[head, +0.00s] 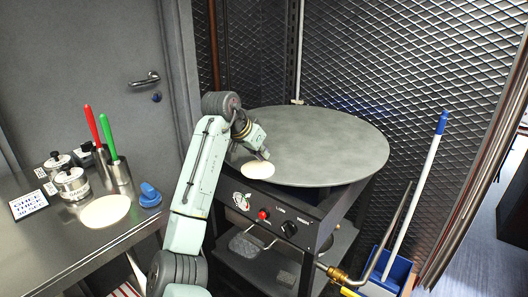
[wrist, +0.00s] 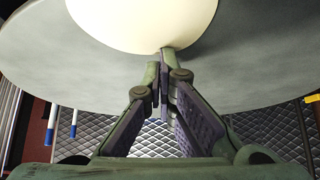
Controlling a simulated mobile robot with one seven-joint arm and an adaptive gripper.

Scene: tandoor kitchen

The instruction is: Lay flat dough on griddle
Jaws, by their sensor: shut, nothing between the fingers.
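A pale, flat dough round (head: 257,170) is at the front-left rim of the big round grey griddle (head: 335,150). It also shows in the wrist view (wrist: 140,20), in front of the griddle's grey surface (wrist: 245,60). I cannot tell whether it lies fully flat or overhangs the rim slightly. My gripper (head: 265,155) is at the dough's upper right side in the head view. In the wrist view its fingers (wrist: 163,70) are together and empty, with the tips at the dough's edge. A second pale dough round (head: 105,211) lies on the steel counter at left.
The steel counter (head: 100,245) holds shaker tins (head: 72,184), a holder (head: 119,176) with red and green handles, a blue object (head: 150,195) and a small sign (head: 29,204). A blue-and-white pole (head: 415,195) stands right of the griddle. Mesh walls (head: 400,70) stand behind. Most of the griddle is bare.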

